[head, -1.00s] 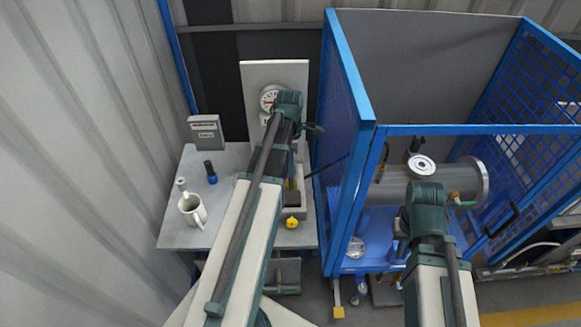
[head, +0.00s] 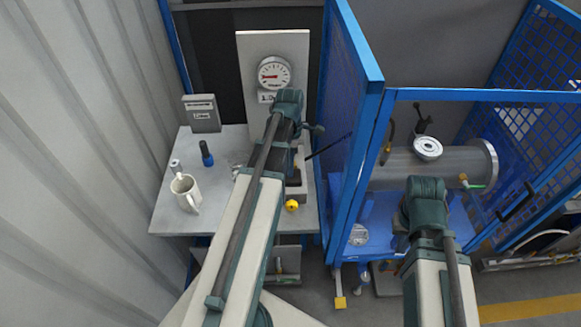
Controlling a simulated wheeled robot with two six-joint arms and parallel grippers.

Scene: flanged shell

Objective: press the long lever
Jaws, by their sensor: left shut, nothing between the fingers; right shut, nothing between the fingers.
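The long lever (head: 330,145) is a thin dark rod that slants up to the right, from beside the block (head: 297,187) on the bench towards the blue frame. My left arm covers part of the mount, so its lower end is hidden. My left gripper (head: 317,129) shows only as a small dark part at the end of the arm, above and left of the rod in the picture. I see no clear contact with the rod. My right gripper (head: 400,243) is mostly hidden by its own arm, in front of the blue frame and away from the lever. Both are shut and empty.
The grey bench (head: 225,152) holds a white mug (head: 186,191), a dark blue flashlight (head: 206,153), a grey box (head: 202,113) and a yellow knob (head: 291,205). A gauge (head: 273,73) sits on a panel behind. The blue cage (head: 352,165) with a flanged cylinder (head: 440,165) stands right.

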